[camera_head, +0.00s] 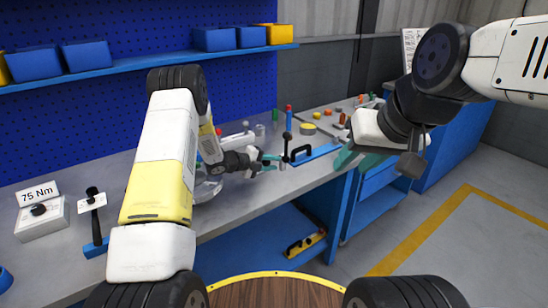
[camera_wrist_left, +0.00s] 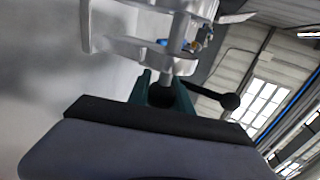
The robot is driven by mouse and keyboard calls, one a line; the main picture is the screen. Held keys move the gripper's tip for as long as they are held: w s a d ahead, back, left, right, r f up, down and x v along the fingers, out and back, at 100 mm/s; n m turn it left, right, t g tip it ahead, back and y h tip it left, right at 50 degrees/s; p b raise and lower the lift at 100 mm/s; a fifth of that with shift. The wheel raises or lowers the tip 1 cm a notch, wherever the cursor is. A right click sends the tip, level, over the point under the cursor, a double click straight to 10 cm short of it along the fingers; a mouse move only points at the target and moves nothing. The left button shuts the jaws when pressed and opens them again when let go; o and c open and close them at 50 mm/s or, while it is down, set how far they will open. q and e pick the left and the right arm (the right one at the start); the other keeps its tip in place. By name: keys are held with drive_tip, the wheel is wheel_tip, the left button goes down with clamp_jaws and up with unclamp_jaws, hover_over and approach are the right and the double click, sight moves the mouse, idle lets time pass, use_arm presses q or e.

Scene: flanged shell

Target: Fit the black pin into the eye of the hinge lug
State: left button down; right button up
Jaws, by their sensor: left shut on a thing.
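My left gripper (camera_head: 270,163) has teal fingers and reaches over the bench from behind my arm. In the left wrist view its fingers (camera_wrist_left: 163,88) are shut on a small dark thing, which I take to be the black pin (camera_wrist_left: 160,96); its shape is mostly hidden. A pale flanged shell (camera_wrist_left: 120,42) with grey lugs stands just beyond the fingertips. Whether the pin touches a lug eye cannot be told. The shell (camera_head: 207,190) is mostly hidden behind my left arm in the head view. My right gripper (camera_head: 365,155) hangs at the bench's right front; its jaw gap is unclear.
A black ball-ended lever (camera_wrist_left: 228,101) sits close to the left fingers. A clamp with a black handle (camera_head: 300,153) stands on a blue base beside the gripper. Several small coloured parts lie further back. A 75 Nm sign (camera_head: 38,194) and a hammer-like tool (camera_head: 95,222) are at left.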

use_arm(q)
drive_tip(key=shift+w+a, duration=0.6)
drive_tip(key=shift+w, duration=0.2)
drive_tip(key=c, duration=1.1)
unclamp_jaws()
drive_tip(key=shift+v, duration=3.9)
drive_tip(key=shift+r, duration=0.1)
